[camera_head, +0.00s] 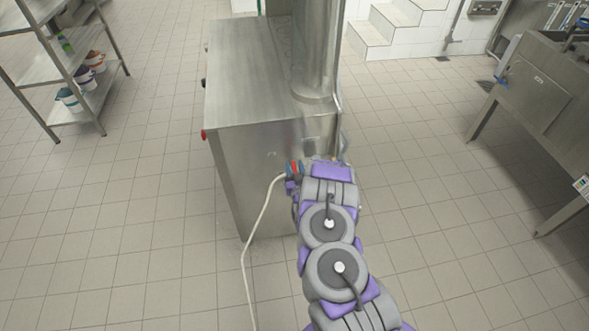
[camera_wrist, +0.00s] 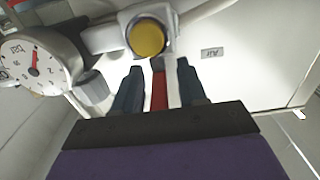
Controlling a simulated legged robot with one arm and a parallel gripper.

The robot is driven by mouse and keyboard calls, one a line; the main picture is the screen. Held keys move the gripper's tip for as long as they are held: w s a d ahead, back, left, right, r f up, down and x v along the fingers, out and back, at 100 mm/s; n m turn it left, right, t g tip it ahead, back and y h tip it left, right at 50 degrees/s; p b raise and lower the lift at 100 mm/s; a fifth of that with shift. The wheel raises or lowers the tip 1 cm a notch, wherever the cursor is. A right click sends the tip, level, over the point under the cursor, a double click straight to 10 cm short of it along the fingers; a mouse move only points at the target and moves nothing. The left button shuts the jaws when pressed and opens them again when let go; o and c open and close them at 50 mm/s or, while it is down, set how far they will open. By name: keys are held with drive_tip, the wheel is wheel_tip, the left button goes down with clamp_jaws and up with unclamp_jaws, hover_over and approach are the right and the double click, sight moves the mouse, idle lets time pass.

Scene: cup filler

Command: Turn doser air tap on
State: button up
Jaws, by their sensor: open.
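The air tap shows in the wrist view as a pale valve body with a round yellow cap (camera_wrist: 147,38). A narrow red handle (camera_wrist: 158,92) extends from it toward me. My gripper (camera_wrist: 159,68) is open, with one dark finger on each side of the red handle. A gap shows between the handle and the left finger; a pale strip lies between the handle and the right finger. I cannot tell whether either finger touches. In the head view, my arm hides most of the gripper and tap beside the steel doser cabinet (camera_head: 245,75).
A round pressure gauge (camera_wrist: 35,65) sits close left of the tap. A pale hose (camera_head: 252,245) runs down from the cabinet to the floor. A steel shelf (camera_head: 45,78) stands at left, a steel table (camera_head: 540,85) at right.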

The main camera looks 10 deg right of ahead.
clamp_jaws()
